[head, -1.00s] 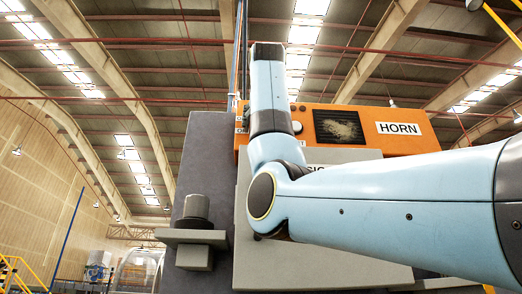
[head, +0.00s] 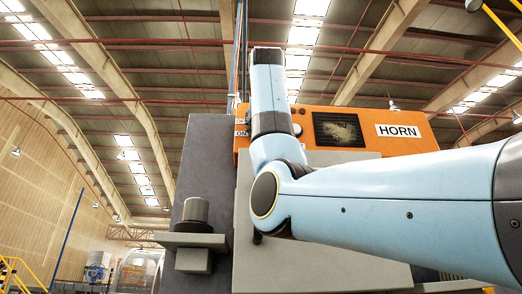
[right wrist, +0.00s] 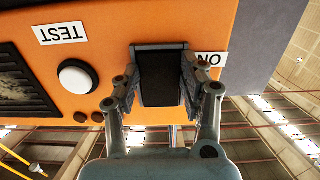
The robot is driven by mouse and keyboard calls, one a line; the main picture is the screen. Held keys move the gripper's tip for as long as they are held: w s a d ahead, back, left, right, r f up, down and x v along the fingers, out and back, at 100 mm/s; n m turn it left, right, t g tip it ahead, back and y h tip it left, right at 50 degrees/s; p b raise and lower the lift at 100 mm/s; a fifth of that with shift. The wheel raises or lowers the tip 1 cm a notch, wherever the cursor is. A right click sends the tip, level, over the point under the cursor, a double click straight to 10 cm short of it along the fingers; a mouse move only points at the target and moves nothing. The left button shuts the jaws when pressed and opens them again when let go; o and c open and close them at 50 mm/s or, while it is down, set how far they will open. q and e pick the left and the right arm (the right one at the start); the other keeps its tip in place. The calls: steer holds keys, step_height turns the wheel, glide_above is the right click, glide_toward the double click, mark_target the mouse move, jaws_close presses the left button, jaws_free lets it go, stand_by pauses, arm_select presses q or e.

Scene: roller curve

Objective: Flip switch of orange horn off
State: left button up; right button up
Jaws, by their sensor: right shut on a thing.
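The orange horn (head: 350,150) is a box with a white HORN label and a dark grille, in the upper middle of the head view. In the right wrist view, turned upside down, the orange horn (right wrist: 105,30) fills the top left. Its dark switch (right wrist: 161,80) is beside the white ON label (right wrist: 209,60). My right gripper (right wrist: 164,62) is shut on the switch, with one finger on each side. In the head view my right arm hides the gripper and switch. My left gripper is in neither view.
A grey panel (head: 300,268) stands below the horn, behind my arm. A dark grey post (head: 205,140) with a small ledge (head: 190,240) is left of it. In the right wrist view a white round button (right wrist: 77,77) and TEST label (right wrist: 60,33) lie beside the gripper.

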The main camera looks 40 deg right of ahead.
steer(key=shift+s+r+g+y, duration=0.15)
steer(key=shift+r+g+y, duration=0.2)
steer(key=shift+g+y, duration=0.6)
steer(key=o, duration=1.2)
steer(key=shift+c, duration=0.2)
steer(key=shift+a, duration=0.1)
steer(key=v, duration=1.2)
